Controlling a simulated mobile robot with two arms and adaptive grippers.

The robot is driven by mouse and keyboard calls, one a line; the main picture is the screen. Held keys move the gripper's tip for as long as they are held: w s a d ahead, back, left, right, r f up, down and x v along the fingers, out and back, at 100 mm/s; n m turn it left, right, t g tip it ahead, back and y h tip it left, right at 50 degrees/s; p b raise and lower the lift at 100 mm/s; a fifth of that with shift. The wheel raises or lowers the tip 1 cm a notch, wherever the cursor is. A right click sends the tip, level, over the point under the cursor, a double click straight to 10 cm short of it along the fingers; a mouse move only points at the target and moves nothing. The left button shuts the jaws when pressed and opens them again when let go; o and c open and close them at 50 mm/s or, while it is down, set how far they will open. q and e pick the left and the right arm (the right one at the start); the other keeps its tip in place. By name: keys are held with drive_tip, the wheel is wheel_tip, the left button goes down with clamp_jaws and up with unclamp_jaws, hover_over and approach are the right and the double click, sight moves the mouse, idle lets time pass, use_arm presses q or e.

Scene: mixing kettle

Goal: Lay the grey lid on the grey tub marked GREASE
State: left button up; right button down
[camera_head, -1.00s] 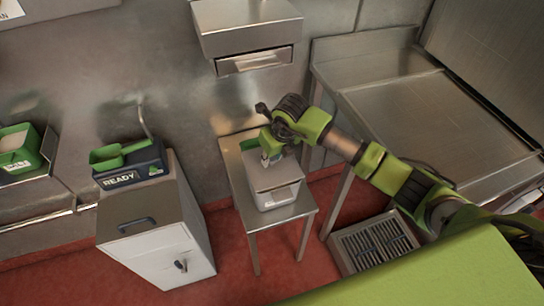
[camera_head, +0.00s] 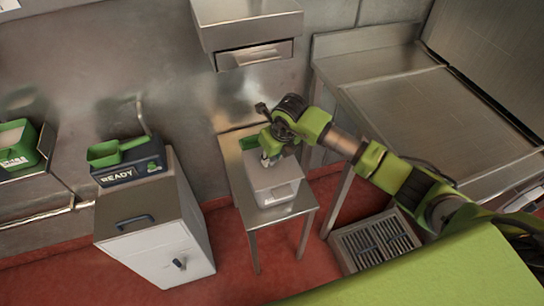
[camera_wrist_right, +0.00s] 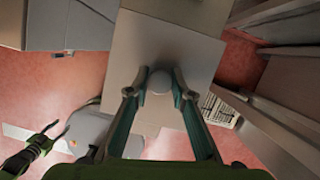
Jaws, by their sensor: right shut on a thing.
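The grey lid (camera_head: 271,173) is a flat square plate with a round knob. My right gripper (camera_head: 269,158) is shut on that knob, from above. In the right wrist view, the two fingertips (camera_wrist_right: 158,84) pinch the knob in the middle of the lid (camera_wrist_right: 185,50). The pale grey tub (camera_head: 279,194) stands on a small steel table, directly under the lid. The lid looks level and roughly lined up with the tub; I cannot tell whether it touches the rim. The tub's marking is too small to read. A dark, green jointed part in the wrist view may be my left gripper (camera_wrist_right: 40,148).
The small steel table (camera_head: 256,217) has little free room. A green container (camera_head: 249,142) is behind the tub. At left, a white cabinet (camera_head: 158,252) bears a box marked READY (camera_head: 118,174) with a green scoop. A steel counter (camera_head: 420,115) and a floor grate (camera_head: 375,247) are at right.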

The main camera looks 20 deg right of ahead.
sight(276, 169)
drive_tip(key=c, duration=1.7)
unclamp_jaws()
drive_tip(key=o, duration=0.5)
drive_tip(key=p+v, duration=0.5)
drive_tip(key=v, duration=0.2)
drive_tip(key=shift+p, duration=0.3)
